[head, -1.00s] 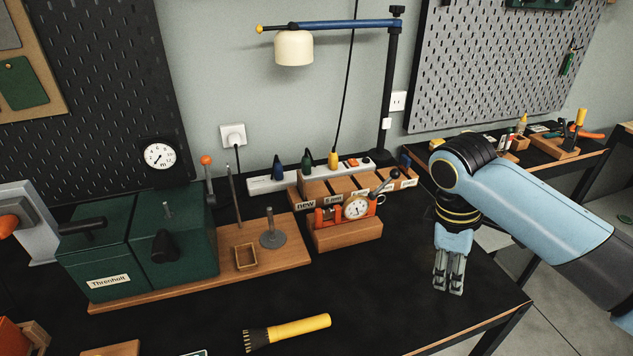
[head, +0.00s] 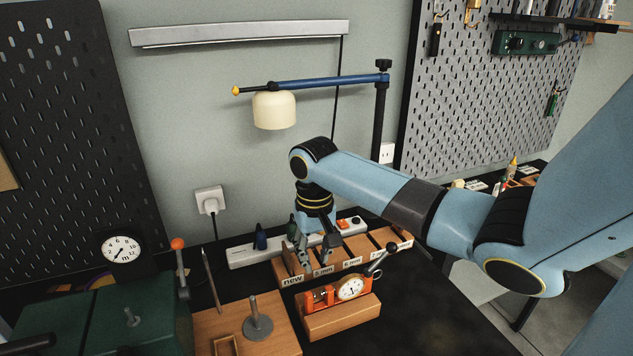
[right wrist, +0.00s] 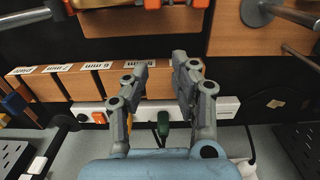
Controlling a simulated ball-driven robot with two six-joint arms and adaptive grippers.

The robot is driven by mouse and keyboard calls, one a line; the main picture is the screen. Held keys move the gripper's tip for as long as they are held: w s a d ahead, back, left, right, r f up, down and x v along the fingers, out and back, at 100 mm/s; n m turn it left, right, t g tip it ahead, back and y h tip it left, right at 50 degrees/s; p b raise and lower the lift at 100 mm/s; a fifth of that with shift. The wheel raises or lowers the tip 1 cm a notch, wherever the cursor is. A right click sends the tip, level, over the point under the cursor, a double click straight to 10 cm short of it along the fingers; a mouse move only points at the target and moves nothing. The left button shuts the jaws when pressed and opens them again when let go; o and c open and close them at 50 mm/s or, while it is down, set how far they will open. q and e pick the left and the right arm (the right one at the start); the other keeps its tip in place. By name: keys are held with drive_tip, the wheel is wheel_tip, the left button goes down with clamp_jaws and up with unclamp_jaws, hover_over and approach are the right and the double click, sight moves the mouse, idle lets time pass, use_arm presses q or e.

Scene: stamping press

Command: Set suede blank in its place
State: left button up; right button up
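My right gripper (head: 317,258) is over the left part of the wooden sorting rack (head: 347,277), just above its "new" and "5 mm" labelled slots. In the right wrist view the gripper (right wrist: 163,68) has its two fingers apart, with nothing seen between them. The rack (right wrist: 88,81) also shows there, its labels upside down. I cannot make out a suede blank in any view; the insides of the slots are dark or hidden by the gripper. My left gripper is not in view.
An orange dial gauge (head: 350,289) on a wooden block stands in front of the rack. A power strip (head: 243,257) lies behind. A wooden board with a metal post (head: 257,327) and the green press (head: 88,318) are at the left. A lamp (head: 274,110) hangs above.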

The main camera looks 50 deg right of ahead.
sight(287, 249)
drive_tip(key=w, duration=0.6)
drive_tip(key=shift+a, duration=0.1)
drive_tip(key=w+b, duration=0.2)
drive_tip(key=b, duration=0.1)
drive_tip(key=shift+w+f+b, duration=0.2)
drive_tip(key=shift+f+b, duration=0.1)
drive_tip(key=f+b, duration=0.3)
drive_tip(key=b, duration=0.1)
drive_tip(key=shift+s, duration=0.25)
drive_tip(key=shift+r+p, duration=0.3)
drive_tip(key=shift+p, duration=0.05)
drive_tip(key=shift+c, duration=1.2)
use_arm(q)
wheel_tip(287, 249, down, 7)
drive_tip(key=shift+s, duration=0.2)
use_arm(e)
clamp_jaws()
